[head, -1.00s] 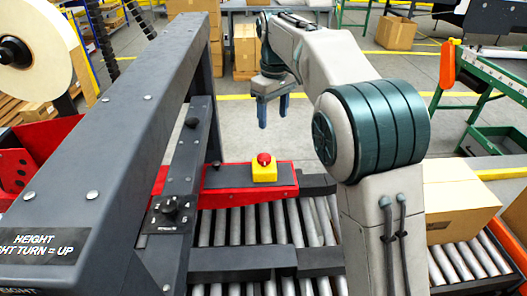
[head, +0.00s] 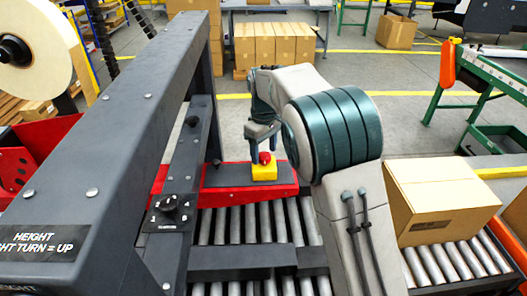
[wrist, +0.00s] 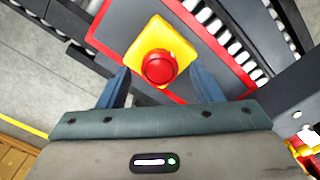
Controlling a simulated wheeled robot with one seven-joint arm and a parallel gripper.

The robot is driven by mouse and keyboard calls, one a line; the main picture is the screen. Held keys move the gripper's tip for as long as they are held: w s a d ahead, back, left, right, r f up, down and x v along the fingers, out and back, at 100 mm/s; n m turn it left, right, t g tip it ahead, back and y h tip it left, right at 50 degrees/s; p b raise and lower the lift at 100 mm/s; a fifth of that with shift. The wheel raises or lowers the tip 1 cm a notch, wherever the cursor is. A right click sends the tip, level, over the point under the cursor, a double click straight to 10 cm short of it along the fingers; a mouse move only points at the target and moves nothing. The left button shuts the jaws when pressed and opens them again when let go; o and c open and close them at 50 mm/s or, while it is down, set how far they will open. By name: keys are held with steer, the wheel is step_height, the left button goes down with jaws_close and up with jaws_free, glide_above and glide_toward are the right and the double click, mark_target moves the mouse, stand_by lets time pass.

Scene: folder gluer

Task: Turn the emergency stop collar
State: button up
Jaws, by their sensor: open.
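The emergency stop is a red round button with its collar (head: 264,157) on a yellow box (head: 264,173). The box sits on a grey plate with a red border beside the rollers. In the wrist view the red button (wrist: 159,67) shows ahead of and between my fingertips, on the yellow box (wrist: 161,40). My gripper (head: 264,150) is open and empty, pointing down just above and behind the button in the head view. Its two blue fingers (wrist: 160,88) stand either side of the button in the wrist view. I cannot tell whether they touch it.
A dark beam (head: 130,110) with a black knob (head: 169,202) stands left of the button. A roller conveyor (head: 235,222) lies in front, with a cardboard box (head: 440,200) on its right.

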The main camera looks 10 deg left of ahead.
steer(key=shift+f, duration=0.5)
steer(key=c, duration=1)
